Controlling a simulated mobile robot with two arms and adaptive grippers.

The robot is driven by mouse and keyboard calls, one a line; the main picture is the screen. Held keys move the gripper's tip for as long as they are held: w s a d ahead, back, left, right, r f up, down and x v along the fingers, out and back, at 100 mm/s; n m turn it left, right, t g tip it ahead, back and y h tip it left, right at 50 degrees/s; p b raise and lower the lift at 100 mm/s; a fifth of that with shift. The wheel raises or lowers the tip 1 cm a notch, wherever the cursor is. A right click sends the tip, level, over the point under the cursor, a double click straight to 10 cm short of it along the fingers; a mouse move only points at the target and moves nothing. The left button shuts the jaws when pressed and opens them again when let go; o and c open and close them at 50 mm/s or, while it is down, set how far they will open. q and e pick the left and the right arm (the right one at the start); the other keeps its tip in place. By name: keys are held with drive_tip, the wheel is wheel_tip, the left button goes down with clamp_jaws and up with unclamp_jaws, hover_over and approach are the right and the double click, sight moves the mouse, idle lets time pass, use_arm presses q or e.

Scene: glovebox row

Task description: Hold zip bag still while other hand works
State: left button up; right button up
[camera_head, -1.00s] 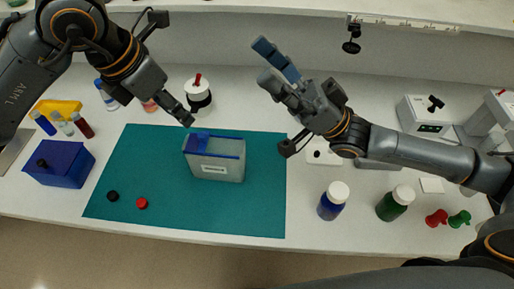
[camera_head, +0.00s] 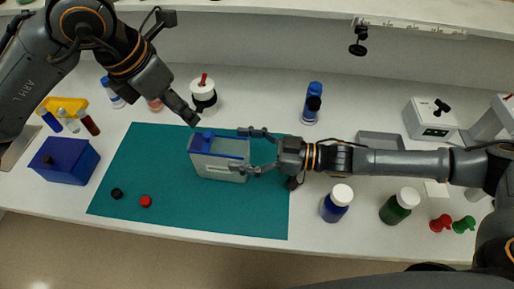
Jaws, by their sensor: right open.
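The zip bag (camera_head: 220,172), pale and translucent with a blue zip strip and a small label, stands upright on the teal mat (camera_head: 140,160). My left gripper (camera_head: 192,121) points down just above and behind the bag's upper left corner. Its fingers overlap in this view, so I cannot tell whether they are open, and contact with the bag is not clear. My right gripper (camera_head: 245,151) is open at the bag's right edge. One finger is behind the top edge and the other in front of the bag's right side.
A blue box (camera_head: 64,164) stands left of the mat. Black (camera_head: 116,193) and red (camera_head: 146,201) caps lie at front left. A blue bottle (camera_head: 333,207) and a green bottle (camera_head: 394,211) stand below my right arm.

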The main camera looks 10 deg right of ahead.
sight(229, 147)
drive_tip(key=shift+x, duration=1.6)
drive_tip(key=shift+c, duration=0.2)
drive_tip(key=c, duration=1.2)
